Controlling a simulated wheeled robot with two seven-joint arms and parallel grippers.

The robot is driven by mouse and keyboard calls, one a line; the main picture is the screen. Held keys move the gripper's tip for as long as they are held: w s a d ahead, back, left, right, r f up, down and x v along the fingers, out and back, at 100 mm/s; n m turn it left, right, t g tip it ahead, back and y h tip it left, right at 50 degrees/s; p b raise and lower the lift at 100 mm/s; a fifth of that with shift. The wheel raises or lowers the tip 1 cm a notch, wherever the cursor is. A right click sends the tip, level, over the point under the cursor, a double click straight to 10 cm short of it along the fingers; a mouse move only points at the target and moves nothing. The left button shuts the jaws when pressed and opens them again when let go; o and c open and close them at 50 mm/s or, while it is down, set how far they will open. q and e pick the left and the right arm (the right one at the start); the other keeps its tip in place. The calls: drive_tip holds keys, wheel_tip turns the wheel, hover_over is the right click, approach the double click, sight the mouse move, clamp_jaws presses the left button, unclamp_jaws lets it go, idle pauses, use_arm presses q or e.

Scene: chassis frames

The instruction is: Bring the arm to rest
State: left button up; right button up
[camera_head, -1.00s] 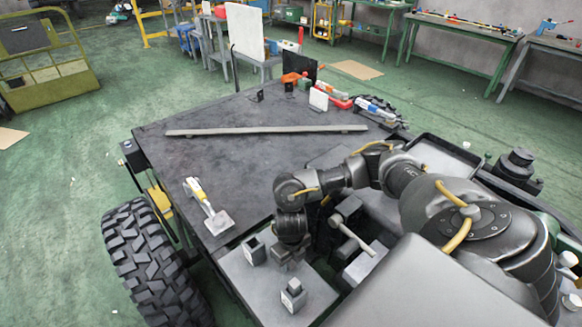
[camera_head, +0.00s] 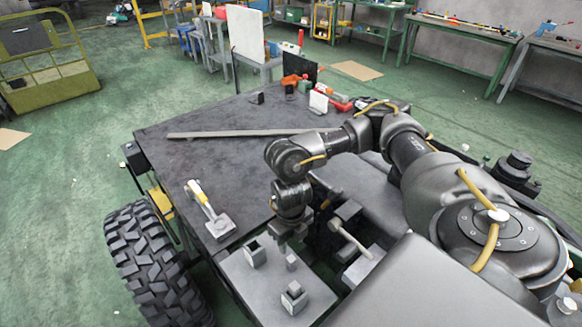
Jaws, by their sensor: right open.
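My right arm comes in from the right, and its gripper (camera_head: 287,238) points down above the grey plate (camera_head: 245,282) at the front of the dark table. The gripper is open and empty. A small grey block (camera_head: 291,262) stands on the plate just below the fingers, apart from them. To its left is a square grey holder (camera_head: 255,254) with a dark opening. Nearer the front is another holder (camera_head: 294,298) with a small block at its top. My left gripper is not in view.
A hammer-like tool (camera_head: 350,238) lies close to the right of the gripper. A long flat bar (camera_head: 245,134) crosses the dark table (camera_head: 190,160). A big tyre (camera_head: 150,265) stands at left.

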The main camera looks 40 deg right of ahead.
sight(291, 259)
wheel_tip(291, 259, down, 12)
drive_tip(key=shift+f+b, duration=0.25)
drive_tip(key=shift+b, duration=0.75)
drive_tip(key=shift+r, duration=0.2)
